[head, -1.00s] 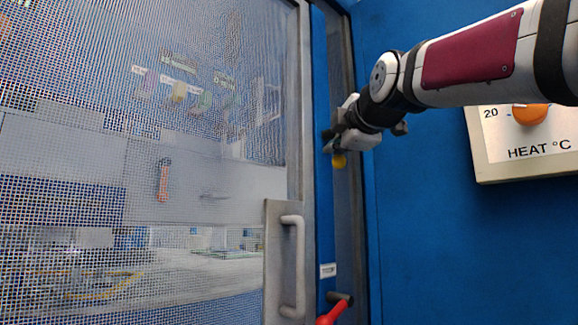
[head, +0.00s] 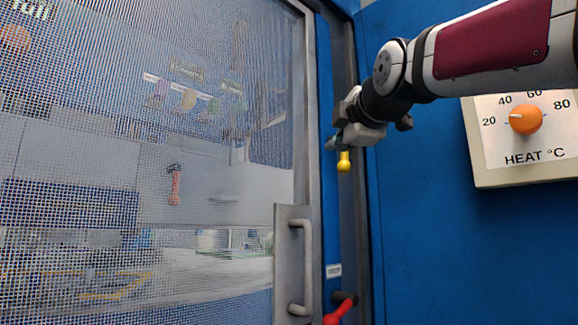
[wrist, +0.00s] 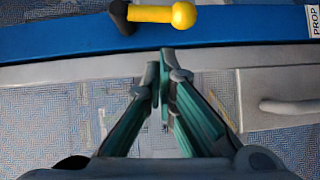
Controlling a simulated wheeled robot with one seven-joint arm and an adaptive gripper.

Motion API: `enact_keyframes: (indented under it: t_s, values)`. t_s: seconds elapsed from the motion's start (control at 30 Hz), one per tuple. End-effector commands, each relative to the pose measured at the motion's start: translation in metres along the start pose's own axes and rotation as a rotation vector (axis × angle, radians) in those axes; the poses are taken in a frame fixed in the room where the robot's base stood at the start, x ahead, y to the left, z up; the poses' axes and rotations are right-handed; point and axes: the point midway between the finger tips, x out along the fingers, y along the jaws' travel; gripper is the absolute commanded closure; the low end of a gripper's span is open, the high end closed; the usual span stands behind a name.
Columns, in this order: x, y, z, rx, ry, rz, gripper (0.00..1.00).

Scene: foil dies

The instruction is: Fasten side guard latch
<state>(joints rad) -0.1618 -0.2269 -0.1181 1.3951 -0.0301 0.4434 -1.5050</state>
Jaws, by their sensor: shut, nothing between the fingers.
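A short latch lever with a yellow ball knob (head: 344,162) sits on the blue post beside the mesh guard door (head: 170,130). In the wrist view the yellow knob (wrist: 183,15) and its black pivot lie at the top edge, along the blue post. The lever hangs down, knob lowest. My gripper (head: 334,143) is shut and empty, beside the lever's upper part in the head view. In the wrist view my gripper's fingertips (wrist: 161,75) are over the grey door frame, below the lever in the picture and apart from it. My gripper partly hides the pivot in the head view.
A grey pull handle (head: 297,265) stands out from the door's edge. A red lever (head: 340,310) is low on the post, under a small white label (head: 333,271). A heat dial panel (head: 484,150) is on the blue wall at right.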

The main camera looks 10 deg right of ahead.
Motion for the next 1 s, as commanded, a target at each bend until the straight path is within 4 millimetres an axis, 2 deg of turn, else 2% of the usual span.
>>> enact_keyframes:
  t_s: [0.3, 0.43, 0.6, 1.0]
  values:
    - [-0.055, 0.002, -0.002, 0.0, 0.004, 0.001, 1.0]
    - [-0.07, 0.003, -0.001, -0.001, 0.003, 0.0, 1.0]
    - [-0.079, 0.002, -0.001, -0.001, 0.003, -0.001, 1.0]
    - [-0.08, 0.002, -0.001, -0.001, 0.003, -0.001, 1.0]
